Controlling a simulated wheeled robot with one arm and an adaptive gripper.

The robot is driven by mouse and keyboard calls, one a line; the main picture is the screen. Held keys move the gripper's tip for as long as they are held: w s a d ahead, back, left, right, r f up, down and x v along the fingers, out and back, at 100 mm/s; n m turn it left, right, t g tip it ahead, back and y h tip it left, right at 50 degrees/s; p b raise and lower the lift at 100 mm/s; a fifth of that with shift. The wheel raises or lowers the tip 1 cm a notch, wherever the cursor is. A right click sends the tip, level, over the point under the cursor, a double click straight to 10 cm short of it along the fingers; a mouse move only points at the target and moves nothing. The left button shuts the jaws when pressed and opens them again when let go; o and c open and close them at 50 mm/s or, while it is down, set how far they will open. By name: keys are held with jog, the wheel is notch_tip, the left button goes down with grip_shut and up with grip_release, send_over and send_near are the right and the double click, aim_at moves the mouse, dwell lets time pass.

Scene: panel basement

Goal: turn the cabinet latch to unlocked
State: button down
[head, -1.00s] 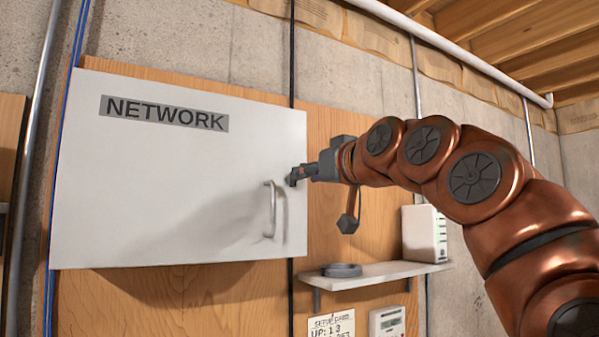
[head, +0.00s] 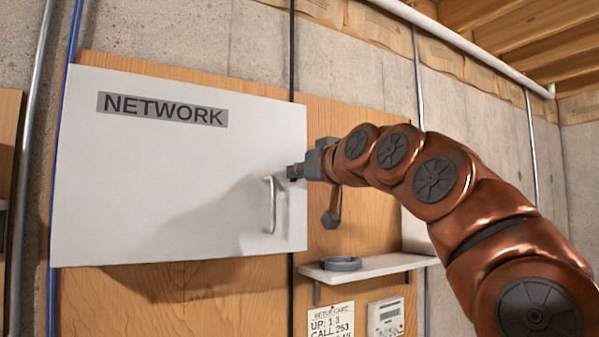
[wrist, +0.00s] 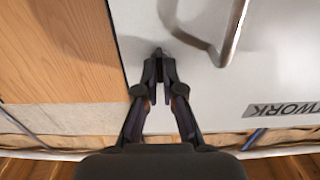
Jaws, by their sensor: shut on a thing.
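The white cabinet (head: 150,190) marked NETWORK hangs on a wooden panel, with its door closed. The latch (wrist: 158,51) is a small dark piece on the door near its free edge, beside the handle. My gripper (head: 292,172) is at that edge, just above and right of the handle in the head view. In the wrist view my gripper (wrist: 160,76) has its two dark fingers close together on the latch. The fingers hide most of it, so its exact angle is hard to tell. The metal handle (head: 270,205) is close by; it also shows in the wrist view (wrist: 232,35).
A black cable runs behind the cabinet.

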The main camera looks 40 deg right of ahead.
jog(key=shift+n, duration=0.3)
jog(key=shift+a+f+n+p, duration=0.1)
jog(key=shift+n+p, duration=0.25)
jog(key=shift+n, duration=3.95)
jog(key=shift+a+n+p, duration=0.1)
jog(key=shift+n+p, duration=0.2)
jog(key=shift+n, duration=4)
jog(key=c, duration=1.3)
grip_release()
jog(key=shift+f, duration=0.1)
jog(key=shift+s, duration=0.1)
